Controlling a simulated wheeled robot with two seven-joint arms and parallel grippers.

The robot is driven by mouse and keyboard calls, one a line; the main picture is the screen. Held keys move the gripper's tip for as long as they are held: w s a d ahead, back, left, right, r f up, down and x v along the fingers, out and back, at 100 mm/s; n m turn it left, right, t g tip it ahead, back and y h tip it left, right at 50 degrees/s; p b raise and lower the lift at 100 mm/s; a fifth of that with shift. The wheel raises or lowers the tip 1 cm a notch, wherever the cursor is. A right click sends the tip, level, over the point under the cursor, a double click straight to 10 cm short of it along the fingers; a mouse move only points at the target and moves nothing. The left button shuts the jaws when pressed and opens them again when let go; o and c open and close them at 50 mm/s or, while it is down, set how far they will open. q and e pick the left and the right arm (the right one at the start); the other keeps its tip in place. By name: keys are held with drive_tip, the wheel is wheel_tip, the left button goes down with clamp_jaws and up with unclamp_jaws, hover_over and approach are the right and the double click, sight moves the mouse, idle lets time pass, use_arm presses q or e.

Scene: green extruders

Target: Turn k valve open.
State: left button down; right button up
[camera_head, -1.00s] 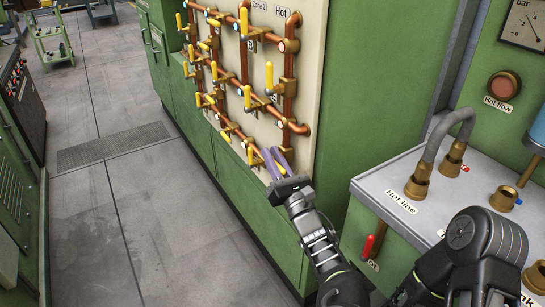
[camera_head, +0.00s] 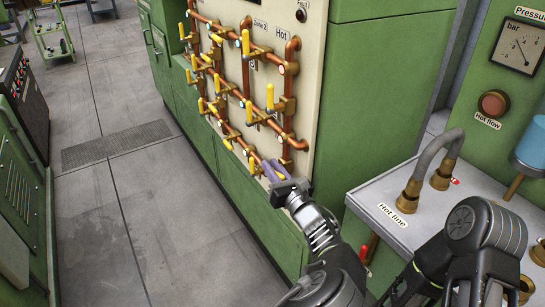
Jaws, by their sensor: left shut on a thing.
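A panel of copper pipes carries several valves with yellow handles, and its sign reads "Hot" (camera_head: 281,34). My left gripper (camera_head: 272,172) is at the lower right of this panel. Its purple fingers are shut around a yellow valve handle (camera_head: 279,176), which they mostly cover. A separate yellow handle (camera_head: 252,166) shows just left of the fingers. The valve letters are too small to read, so I cannot tell which valve is k. My right gripper is not in view.
A grey-topped unit (camera_head: 377,190) marked "Hot line" stands at the right, with a bent hose (camera_head: 437,154) and a red handle (camera_head: 372,248). A pressure gauge (camera_head: 519,45) is above it. The floor (camera_head: 130,215) left of the panel is clear.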

sight(282, 176)
use_arm(q)
drive_tip(key=g+p, duration=0.1)
drive_tip(key=h+p, duration=0.1)
drive_tip(key=p, duration=0.1)
drive_tip(key=shift+w+a+r+g, duration=0.1)
drive_tip(key=shift+r+g, duration=0.25)
drive_tip(key=shift+g, duration=0.05)
drive_tip(key=shift+f+g+h+p, duration=0.3)
drive_tip(key=shift+g+p, duration=0.2)
drive_tip(key=shift+p, duration=0.05)
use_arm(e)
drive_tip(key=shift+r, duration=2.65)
use_arm(q)
drive_tip(key=c, duration=1.4)
unclamp_jaws()
drive_tip(key=shift+b+v, duration=0.65)
drive_tip(key=shift+v, duration=3.2)
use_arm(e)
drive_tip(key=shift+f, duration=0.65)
use_arm(q)
drive_tip(key=shift+c, duration=0.2)
